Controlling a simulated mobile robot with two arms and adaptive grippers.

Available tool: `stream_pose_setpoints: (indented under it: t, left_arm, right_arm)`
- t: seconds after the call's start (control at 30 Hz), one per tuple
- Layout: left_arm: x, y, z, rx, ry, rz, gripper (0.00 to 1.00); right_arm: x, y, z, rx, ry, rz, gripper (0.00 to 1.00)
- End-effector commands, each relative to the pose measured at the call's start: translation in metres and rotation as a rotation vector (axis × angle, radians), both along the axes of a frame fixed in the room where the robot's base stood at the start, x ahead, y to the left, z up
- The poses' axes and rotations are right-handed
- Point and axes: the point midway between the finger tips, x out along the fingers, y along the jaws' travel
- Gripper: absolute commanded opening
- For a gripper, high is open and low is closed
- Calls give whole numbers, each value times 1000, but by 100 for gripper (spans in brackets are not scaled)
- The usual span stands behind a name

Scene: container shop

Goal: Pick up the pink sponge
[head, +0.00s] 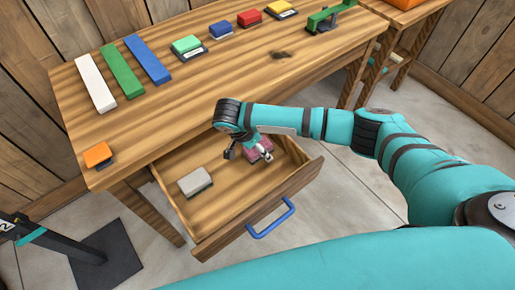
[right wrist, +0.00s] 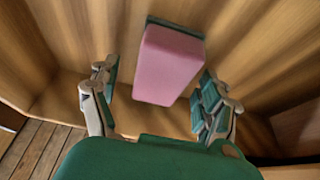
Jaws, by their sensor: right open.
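The pink sponge (right wrist: 168,62) lies in the open drawer (head: 232,222). It has a dark green layer along its far edge in the right wrist view. In the head view the pink sponge (head: 257,145) is partly hidden by my right gripper (head: 248,154). The right gripper (right wrist: 155,98) is open, with one finger on each side of the sponge's near end. I see gaps between the fingers and the sponge; I cannot tell exactly how high the fingers are. My left gripper is not in view.
A grey-white sponge (head: 195,181) lies in the drawer's left part. The drawer has a blue handle (head: 271,218). On the table (head: 215,75) are white, green and blue bars, several coloured blocks and an orange block (head: 98,155). The table edge overhangs the drawer's back.

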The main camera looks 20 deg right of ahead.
Motion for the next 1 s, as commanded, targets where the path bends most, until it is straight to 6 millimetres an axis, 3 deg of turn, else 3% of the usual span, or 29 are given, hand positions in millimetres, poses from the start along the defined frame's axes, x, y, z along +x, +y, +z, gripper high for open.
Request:
stream_pose_setpoints:
  t: [0.1, 0.53, 0.8, 1.0]
  left_arm:
    - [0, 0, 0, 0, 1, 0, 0]
    - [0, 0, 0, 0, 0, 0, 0]
    - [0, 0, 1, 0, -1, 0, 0]
    - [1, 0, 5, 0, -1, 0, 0]
  right_arm:
    - [0, 0, 0, 0, 0, 0, 78]
    - [0, 0, 0, 0, 0, 0, 22]
    - [0, 1, 4, 1, -1, 0, 22]
    - [0, 1, 34, 4, -1, 2, 22]
